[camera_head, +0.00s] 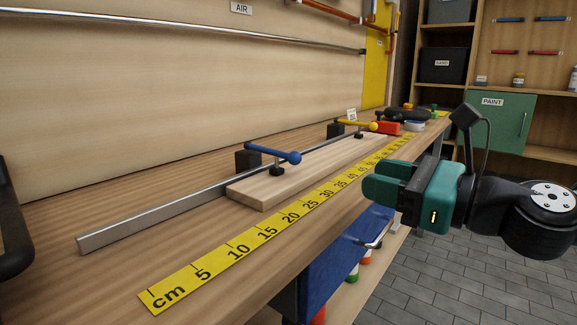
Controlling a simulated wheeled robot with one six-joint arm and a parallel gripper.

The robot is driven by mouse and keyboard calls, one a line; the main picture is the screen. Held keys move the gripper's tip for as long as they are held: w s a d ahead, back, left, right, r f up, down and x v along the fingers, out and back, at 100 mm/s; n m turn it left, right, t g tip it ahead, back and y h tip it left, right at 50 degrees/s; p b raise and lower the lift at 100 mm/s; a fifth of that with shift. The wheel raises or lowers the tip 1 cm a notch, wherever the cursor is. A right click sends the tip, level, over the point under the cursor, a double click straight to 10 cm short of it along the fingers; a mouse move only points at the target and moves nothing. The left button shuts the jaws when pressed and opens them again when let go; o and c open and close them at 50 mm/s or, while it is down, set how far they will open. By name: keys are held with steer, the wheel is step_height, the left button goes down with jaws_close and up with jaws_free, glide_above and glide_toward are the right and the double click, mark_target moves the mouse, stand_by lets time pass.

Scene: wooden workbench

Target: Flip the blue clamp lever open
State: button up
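The blue clamp lever (270,151) lies nearly flat, with a blue ball at its right end. It comes from a black clamp block (247,160) at the back of the bench. Its black pad (277,170) is down on a pale wooden board (262,188). My gripper (379,183), with teal fingers, hangs to the right of the lever, out past the bench's front edge and well apart from it. I see nothing held in it. The gap between its fingers cannot be made out from this angle.
A yellow clamp lever (354,123) stands farther along the same board. A metal rail (150,217) runs behind the board, and a yellow ruler strip (226,258) runs in front. Red and black tools (406,115) lie at the far end. The near bench top is clear.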

mark_target(289, 157)
steer(key=p+x, duration=0.6)
steer(key=x, duration=1.1)
jaws_close()
